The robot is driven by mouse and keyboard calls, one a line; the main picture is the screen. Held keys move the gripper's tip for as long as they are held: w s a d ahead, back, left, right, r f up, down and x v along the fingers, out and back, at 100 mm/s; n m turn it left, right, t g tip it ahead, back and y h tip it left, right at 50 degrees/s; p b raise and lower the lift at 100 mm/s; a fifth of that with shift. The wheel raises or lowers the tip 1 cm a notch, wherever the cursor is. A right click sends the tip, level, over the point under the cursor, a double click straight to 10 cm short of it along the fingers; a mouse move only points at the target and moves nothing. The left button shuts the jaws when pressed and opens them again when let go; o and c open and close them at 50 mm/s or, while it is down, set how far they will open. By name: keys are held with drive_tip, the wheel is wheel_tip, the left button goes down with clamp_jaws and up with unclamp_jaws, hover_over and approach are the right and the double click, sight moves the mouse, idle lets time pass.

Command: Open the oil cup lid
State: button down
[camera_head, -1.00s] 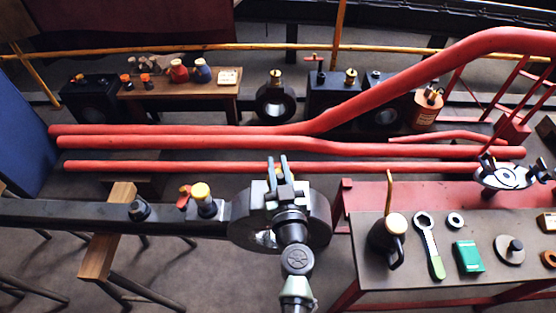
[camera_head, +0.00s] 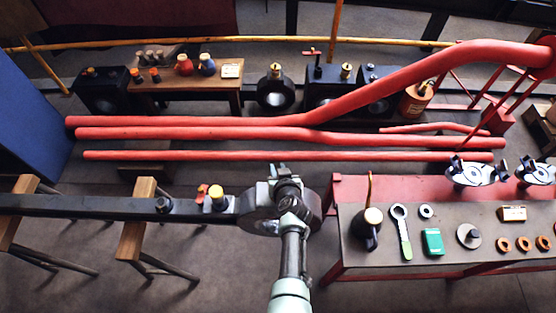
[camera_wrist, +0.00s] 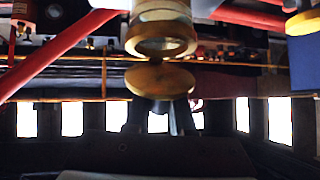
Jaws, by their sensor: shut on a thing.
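In the wrist view, which looks upside down, the oil cup (camera_wrist: 162,32) is a clear cylinder with brass rings at the top middle. Its round brass lid (camera_wrist: 160,79) shows as a flat disc just off the cup's open brass rim, tilted to it. My gripper (camera_wrist: 160,108) has its dark fingers at the lid's far side and is shut on it. I cannot tell whether lid and rim still touch. In the head view my gripper (camera_head: 276,171) is over the round end of the black rod (camera_head: 258,206), and my wrist hides the cup.
A yellow-topped fitting (camera_head: 217,192) stands on the rod to the left. Red pipes (camera_head: 290,155) run behind. A workbench (camera_head: 380,265) at right holds an oil can (camera_head: 367,235), a wrench (camera_head: 402,235) and a green box (camera_head: 432,242).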

drive_tip(key=shift+w+r+g+p, duration=0.35)
drive_tip(key=shift+g+p, duration=0.35)
drive_tip(key=shift+g, duration=0.1)
drive_tip(key=g+b, duration=0.1)
drive_tip(key=b, duration=0.1)
drive_tip(key=f+g+b, duration=0.1)
drive_tip(key=g+b, duration=0.1)
drive_tip(key=b, duration=0.1)
drive_tip(key=w+g+b, duration=0.1)
drive_tip(key=g+b, duration=0.1)
drive_tip(key=b, duration=0.1)
drive_tip(key=shift+f+m, duration=0.3)
drive_tip(key=g+b, duration=0.1)
drive_tip(key=b, duration=0.2)
drive_tip(key=g+b, duration=0.1)
drive_tip(key=b, duration=0.2)
drive_tip(key=shift+w+f+b, duration=0.2)
drive_tip(key=shift+b, duration=0.1)
drive_tip(key=w+g+b, duration=0.1)
drive_tip(key=b, duration=1.2)
drive_tip(key=shift+f+g, duration=0.3)
drive_tip(key=shift+f, duration=0.1)
drive_tip(key=b, duration=0.4)
drive_tip(key=shift+r, duration=0.1)
drive_tip(key=b, duration=0.4)
drive_tip(key=shift+s+r+g, duration=0.3)
drive_tip(key=shift+g, duration=0.1)
drive_tip(key=shift+s+r, duration=0.1)
drive_tip(key=shift+s, duration=0.05)
